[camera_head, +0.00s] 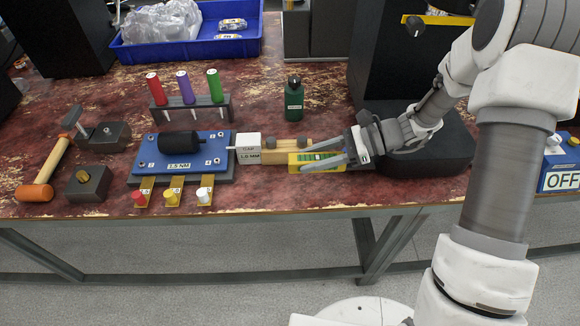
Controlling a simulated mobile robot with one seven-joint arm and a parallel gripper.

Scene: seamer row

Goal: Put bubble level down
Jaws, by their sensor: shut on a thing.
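The bubble level (296,165) is a short yellow bar with a green strip, low over the table's front half. My gripper (310,157) reaches in from the right and is shut on it, one finger along the far side and one along the near side. The fingers cover part of the level. I cannot tell whether its underside touches the table (330,192). A light wooden block (272,157) lies directly left of and behind the level, close to it.
A green bottle (294,103) stands behind. A rack (190,113) holds three coloured-handled tools. The table's front edge is close.

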